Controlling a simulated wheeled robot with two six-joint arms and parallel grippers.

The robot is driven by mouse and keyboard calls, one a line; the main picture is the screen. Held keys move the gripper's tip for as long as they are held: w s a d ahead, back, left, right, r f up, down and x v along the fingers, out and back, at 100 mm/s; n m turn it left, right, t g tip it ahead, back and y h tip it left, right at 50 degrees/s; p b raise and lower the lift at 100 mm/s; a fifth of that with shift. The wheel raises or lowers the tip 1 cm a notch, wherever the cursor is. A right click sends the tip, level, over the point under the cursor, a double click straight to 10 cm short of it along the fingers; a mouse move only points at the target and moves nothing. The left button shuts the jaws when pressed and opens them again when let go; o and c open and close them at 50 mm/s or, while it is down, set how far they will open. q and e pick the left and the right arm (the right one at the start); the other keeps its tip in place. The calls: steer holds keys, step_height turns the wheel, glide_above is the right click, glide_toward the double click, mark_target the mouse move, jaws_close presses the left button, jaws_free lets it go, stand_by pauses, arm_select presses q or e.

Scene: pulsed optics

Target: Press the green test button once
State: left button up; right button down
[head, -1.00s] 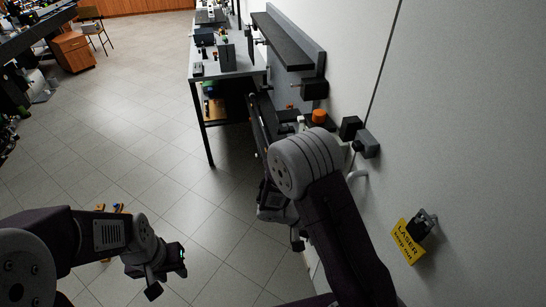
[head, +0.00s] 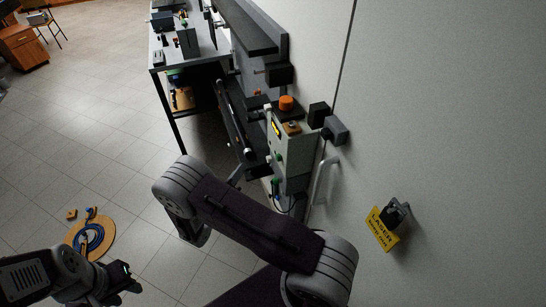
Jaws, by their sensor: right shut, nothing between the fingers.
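A pale box (head: 292,150) is fixed to the wall at centre right, with a yellow display on its side. A small green button (head: 279,157) shows low on that side; I cannot read any label. My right arm crosses the middle in front of and below the box. Only a slim grey part of what seems to be my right gripper (head: 239,174) shows past the arm. It is shut, left of the button and apart from it in the picture; its fingertips are not clear. My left gripper (head: 120,285) is low at left, over the floor, its fingers apart and empty.
An orange knob (head: 286,103) sits above the box. A dark shelf (head: 247,27) and a bench (head: 205,45) stand along the wall beyond. A yellow laser sign (head: 382,230) hangs at right.

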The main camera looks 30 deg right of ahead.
mark_target(279, 158)
steer(key=shift+d, duration=0.1)
steer(key=s+d+p, duration=0.2)
steer(key=d, duration=0.6)
steer(key=shift+d+p, duration=0.25)
steer(key=shift+p, duration=0.15)
steer(key=shift+s, duration=0.1)
stand_by(1.6)
steer(key=shift+d, duration=0.4)
